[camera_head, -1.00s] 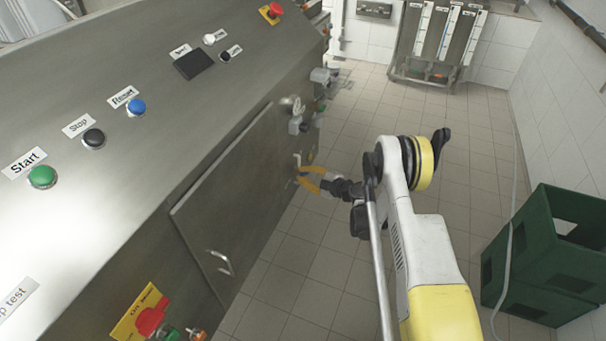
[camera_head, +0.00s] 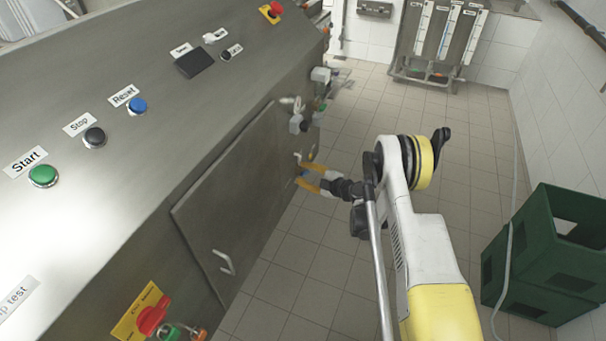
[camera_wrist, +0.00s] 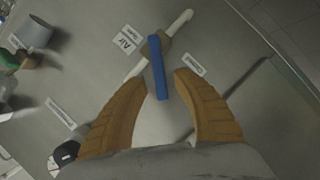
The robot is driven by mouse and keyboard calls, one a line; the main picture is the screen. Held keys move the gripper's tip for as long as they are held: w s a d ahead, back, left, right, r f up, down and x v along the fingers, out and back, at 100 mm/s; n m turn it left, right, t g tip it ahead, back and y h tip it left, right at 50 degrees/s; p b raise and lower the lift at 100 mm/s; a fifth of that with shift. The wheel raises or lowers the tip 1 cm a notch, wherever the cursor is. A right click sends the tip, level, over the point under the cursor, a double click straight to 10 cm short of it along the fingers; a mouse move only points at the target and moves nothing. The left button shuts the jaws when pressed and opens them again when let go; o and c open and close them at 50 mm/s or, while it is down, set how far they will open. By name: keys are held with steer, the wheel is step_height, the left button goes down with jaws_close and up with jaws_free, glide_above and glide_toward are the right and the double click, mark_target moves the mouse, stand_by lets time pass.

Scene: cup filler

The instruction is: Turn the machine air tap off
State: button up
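The air tap has a blue lever handle (camera_wrist: 158,68) on a brass-coloured body with a white pipe, beside a label reading "Air" (camera_wrist: 126,38) on the machine's side panel. My gripper (camera_wrist: 160,84) is open in the wrist view, its two orange-brown fingers apart. The near end of the blue handle reaches toward the gap between the fingertips; I cannot tell whether it touches either finger. In the head view my gripper (camera_head: 308,178) is at the lower part of the machine's far end. The tap is mostly hidden there.
The steel machine (camera_head: 150,215) fills the left, with buttons on its sloped top. Fittings (camera_head: 305,118) stick out above my gripper. Green crates (camera_head: 550,255) stand at the right on the tiled floor. Another fitting (camera_wrist: 65,152) lies near the left finger.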

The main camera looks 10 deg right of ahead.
step_height(320, 180, up, 10)
steer(key=shift+f, duration=0.1)
steer(key=shift+c, duration=0.5)
